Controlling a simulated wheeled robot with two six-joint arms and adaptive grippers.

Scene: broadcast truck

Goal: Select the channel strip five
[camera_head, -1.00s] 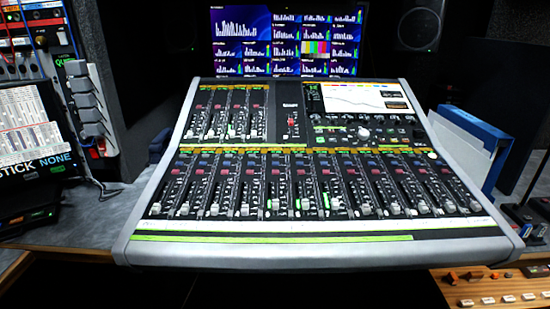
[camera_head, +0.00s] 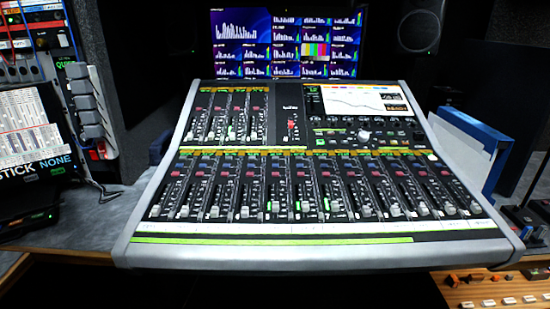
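The audio mixing console (camera_head: 140,248) stands in the middle of the head view, tilted toward me. Its lower bank has a row of channel strips, each with a fader and small coloured buttons. Counted from the left, the fifth strip of that bank (camera_head: 275,185) lies left of the console's middle, with its fader cap low. The strip numbers are too small to read. A shorter upper bank of strips (camera_head: 225,112) sits at the upper left. Neither of my grippers is in view, and nothing covers the strips.
A lit monitor (camera_head: 285,42) stands behind the console. A console screen (camera_head: 367,99) is at its upper right. A rack with cables (camera_head: 35,45) fills the left.

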